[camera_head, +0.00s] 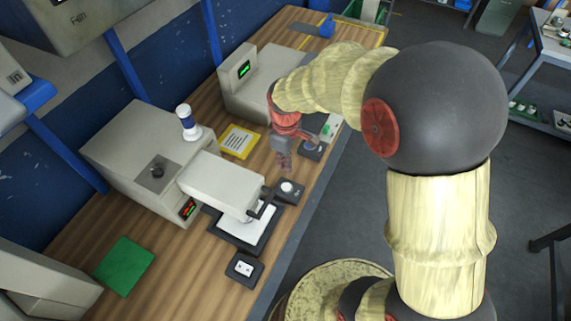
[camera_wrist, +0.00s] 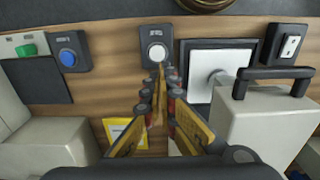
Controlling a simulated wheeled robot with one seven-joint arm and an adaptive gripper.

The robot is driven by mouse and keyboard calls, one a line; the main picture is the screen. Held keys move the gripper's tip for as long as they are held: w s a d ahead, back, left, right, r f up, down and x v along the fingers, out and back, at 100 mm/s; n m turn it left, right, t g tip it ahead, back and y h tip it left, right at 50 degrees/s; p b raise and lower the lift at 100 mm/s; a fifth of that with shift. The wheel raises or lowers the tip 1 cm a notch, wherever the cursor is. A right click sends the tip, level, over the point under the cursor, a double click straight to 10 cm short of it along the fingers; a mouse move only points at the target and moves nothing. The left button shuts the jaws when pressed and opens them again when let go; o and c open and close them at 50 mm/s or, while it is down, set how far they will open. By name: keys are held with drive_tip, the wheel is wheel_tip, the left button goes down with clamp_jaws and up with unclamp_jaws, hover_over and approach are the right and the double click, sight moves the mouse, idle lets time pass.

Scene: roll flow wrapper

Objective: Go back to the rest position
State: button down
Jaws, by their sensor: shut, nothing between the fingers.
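My gripper (camera_head: 284,165) hangs over the wooden bench near its right edge, fingers pointing down. It is shut and empty. In the wrist view my gripper (camera_wrist: 163,72) has its fingertips close together, just short of a white round button on a dark box (camera_wrist: 155,50). The same button box (camera_head: 288,190) shows in the head view, just below the fingertips. I cannot tell whether the tips touch it; a gap seems to show. My arm reaches in from the right.
A grey machine with a black handle (camera_head: 221,182) stands close left of my gripper. A blue button (camera_wrist: 68,57) and green switch (camera_wrist: 27,50) lie on the other side. A socket box (camera_head: 244,269), yellow sheet (camera_head: 239,142) and green mat (camera_head: 124,266) lie on the bench. The floor (camera_head: 345,205) beyond is clear.

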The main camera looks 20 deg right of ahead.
idle(0.8)
drive_tip(key=s+d+r+m+t+b, duration=0.1)
drive_tip(key=s+r+m+t+b, duration=0.3)
drive_tip(key=s+r+m, duration=0.5)
drive_tip(key=shift+s+d+r+t+b, duration=0.35)
drive_tip(key=shift+s+r+t, duration=0.35)
drive_tip(key=shift+s+r, duration=3.45)
